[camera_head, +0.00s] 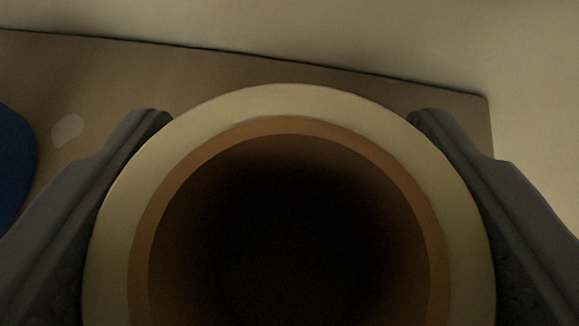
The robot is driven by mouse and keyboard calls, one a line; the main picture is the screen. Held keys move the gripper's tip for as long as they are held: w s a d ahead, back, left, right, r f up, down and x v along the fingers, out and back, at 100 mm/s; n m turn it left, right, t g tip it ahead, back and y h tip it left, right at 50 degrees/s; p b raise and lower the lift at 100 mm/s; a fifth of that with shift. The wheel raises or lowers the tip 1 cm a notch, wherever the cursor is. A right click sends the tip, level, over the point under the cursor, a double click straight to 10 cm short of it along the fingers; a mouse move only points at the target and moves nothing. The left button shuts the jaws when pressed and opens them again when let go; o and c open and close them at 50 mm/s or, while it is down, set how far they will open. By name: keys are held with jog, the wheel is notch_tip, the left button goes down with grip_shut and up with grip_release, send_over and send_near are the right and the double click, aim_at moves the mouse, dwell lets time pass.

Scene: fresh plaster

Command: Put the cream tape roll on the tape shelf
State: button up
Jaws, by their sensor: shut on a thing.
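The cream tape roll (290,103) fills the lower middle of the view, with a brown inner core and a dark hole facing me. My gripper (290,122) is shut on the tape roll, one dark grey finger on its left side and one on its right. The roll's lower edge is cut off by the frame. Behind it is a flat brown surface (220,75), which may be the tape shelf; I cannot tell for sure. I cannot tell whether the roll touches that surface.
A dark blue round thing (14,165) is partly in view at the left edge. A small pale patch (68,130) lies on the brown surface beside it. A plain pale wall (380,35) runs behind. The brown surface ends at a corner on the right.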

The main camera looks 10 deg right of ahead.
jog(key=shift+f, duration=0.1)
jog(key=o, duration=1)
jog(key=b+v, duration=0.1)
jog(key=v, duration=1.1)
jog(key=shift+b, duration=0.4)
